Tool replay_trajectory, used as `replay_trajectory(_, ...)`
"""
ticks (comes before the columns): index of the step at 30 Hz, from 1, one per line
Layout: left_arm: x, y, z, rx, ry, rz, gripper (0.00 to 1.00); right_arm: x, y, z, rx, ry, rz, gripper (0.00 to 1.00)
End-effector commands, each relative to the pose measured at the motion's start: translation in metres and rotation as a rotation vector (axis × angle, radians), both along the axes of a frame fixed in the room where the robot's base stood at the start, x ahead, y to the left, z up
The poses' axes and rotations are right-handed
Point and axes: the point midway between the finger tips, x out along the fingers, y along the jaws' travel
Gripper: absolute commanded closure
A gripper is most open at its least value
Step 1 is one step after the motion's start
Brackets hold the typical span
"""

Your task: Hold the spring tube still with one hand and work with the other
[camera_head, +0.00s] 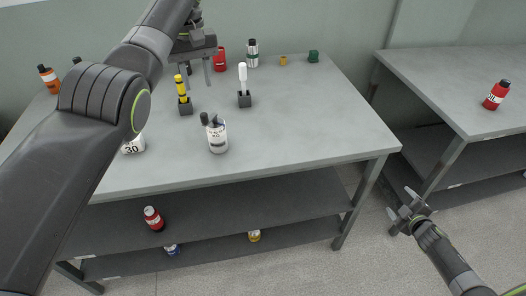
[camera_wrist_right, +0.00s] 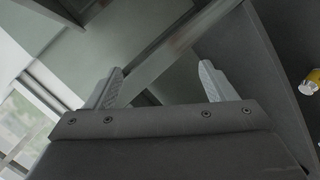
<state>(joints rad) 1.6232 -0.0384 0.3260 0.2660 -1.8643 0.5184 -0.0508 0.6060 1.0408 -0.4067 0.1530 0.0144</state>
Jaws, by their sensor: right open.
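A yellow tube with dark bands (camera_head: 181,88) stands upright in a small black holder (camera_head: 186,108). A white tube (camera_head: 242,75) stands upright in a second black holder (camera_head: 245,100). I cannot tell which is the spring tube. My left gripper (camera_head: 196,68) is over the far part of the table, just above and beside the yellow tube, its two fingers apart and pointing down. Nothing shows between them. My right gripper (camera_head: 409,211) is open and empty beyond the table's right edge, over the floor. Its spread fingers show in the right wrist view (camera_wrist_right: 160,85).
A white bottle with a dark top (camera_head: 217,138) stands near the front edge of the grey table (camera_head: 290,130). A second table (camera_head: 450,75) holds a red bottle (camera_head: 496,96).

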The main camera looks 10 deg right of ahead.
Motion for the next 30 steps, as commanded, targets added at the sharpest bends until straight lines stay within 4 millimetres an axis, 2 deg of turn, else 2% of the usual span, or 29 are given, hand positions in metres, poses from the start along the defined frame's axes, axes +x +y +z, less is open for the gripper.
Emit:
replay_trajectory(1,0.0,0.0,0.0,0.0,0.0,0.0,0.64,0.018,-0.005,0.029,-0.05,-0.043,0.049,0.23)
replay_trajectory(4,0.0,0.0,0.0,0.0,0.0,0.0,0.64,0.047,-0.008,0.082,-0.146,-0.117,0.146,0.23)
replay_trajectory(8,0.0,0.0,0.0,0.0,0.0,0.0,0.64,0.079,-0.003,0.152,-0.283,-0.212,0.283,0.23)
replay_trajectory(9,0.0,0.0,0.0,0.0,0.0,0.0,0.64,0.088,0.001,0.174,-0.33,-0.239,0.329,0.23)
replay_trajectory(13,0.0,0.0,0.0,0.0,0.0,0.0,0.64,0.109,0.023,0.241,-0.503,-0.324,0.487,0.23)
replay_trajectory(16,0.0,0.0,0.0,0.0,0.0,0.0,0.64,0.12,0.056,0.283,-0.675,-0.386,0.628,0.23)
replay_trajectory(18,0.0,0.0,0.0,0.0,0.0,0.0,0.64,0.123,0.086,0.292,-0.803,-0.424,0.723,0.23)
replay_trajectory(20,0.0,0.0,0.0,0.0,0.0,0.0,0.64,0.124,0.113,0.29,-0.903,-0.452,0.785,0.23)
replay_trajectory(24,0.0,0.0,0.0,0.0,0.0,0.0,0.64,0.125,0.174,0.267,-1.108,-0.513,0.884,0.23)
replay_trajectory(30,0.0,0.0,0.0,0.0,0.0,0.0,0.64,0.122,0.255,0.238,-1.36,-0.596,0.954,0.23)
